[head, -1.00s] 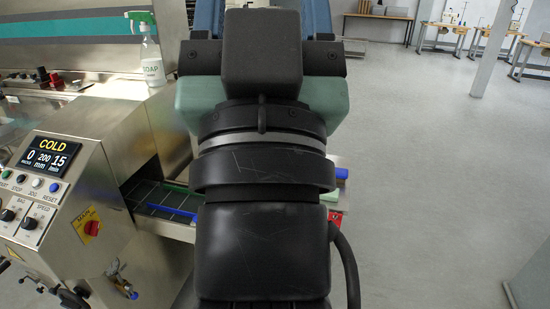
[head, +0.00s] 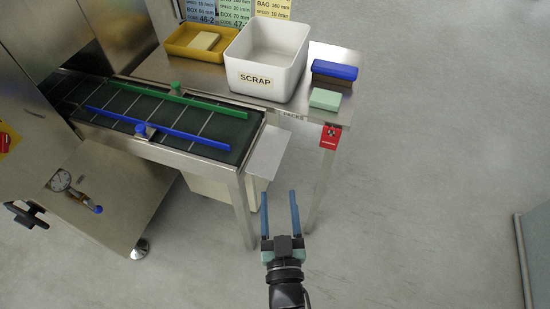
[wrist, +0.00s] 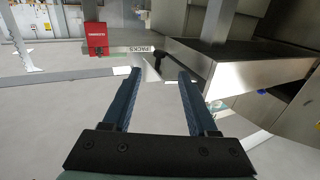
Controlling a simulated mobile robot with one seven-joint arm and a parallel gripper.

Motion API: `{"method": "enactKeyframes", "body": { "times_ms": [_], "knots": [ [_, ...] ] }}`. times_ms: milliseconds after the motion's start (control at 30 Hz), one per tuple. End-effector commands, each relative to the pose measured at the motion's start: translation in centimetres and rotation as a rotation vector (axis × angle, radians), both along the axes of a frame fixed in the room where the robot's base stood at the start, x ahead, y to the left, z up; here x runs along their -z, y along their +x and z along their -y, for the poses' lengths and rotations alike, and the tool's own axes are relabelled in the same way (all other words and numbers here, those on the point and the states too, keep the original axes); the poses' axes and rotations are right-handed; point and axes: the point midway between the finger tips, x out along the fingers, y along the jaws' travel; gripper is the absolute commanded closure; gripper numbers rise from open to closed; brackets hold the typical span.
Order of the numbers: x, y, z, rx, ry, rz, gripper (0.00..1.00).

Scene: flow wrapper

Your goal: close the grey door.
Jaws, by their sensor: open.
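No part that I can make out for sure as the grey door shows in either view. A grey upright panel (head: 537,250) stands at the right edge of the head view, cut off by the frame; I cannot tell whether it is a door. My gripper (head: 278,198) is open and empty, over the floor in front of the outfeed conveyor and table. In the wrist view its two blue fingers (wrist: 159,74) are apart with nothing between them.
The conveyor (head: 225,130) with green and blue rails runs out of the steel machine (head: 110,195). A table (head: 165,70) holds a white scrap bin (head: 240,80), a yellow tray (head: 177,48), a blue-topped block (head: 335,70) and a green block (head: 325,99).

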Motion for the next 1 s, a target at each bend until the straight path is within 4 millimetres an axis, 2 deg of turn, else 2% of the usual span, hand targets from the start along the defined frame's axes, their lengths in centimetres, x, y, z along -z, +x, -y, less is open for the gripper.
{"method": "enactKeyframes", "body": {
  "times_ms": [300,500,700,1000],
  "knots": [
    [-0.3,6.0,-0.5,0.001,0.001,0.004,0.41],
    [-0.3,9.1,-0.7,0.001,0.001,0.003,0.41],
    [-0.2,10.9,-0.8,0.003,0.000,0.001,0.41],
    [-0.1,11.4,-0.9,0.002,0.000,0.001,0.41]
  ]
}}
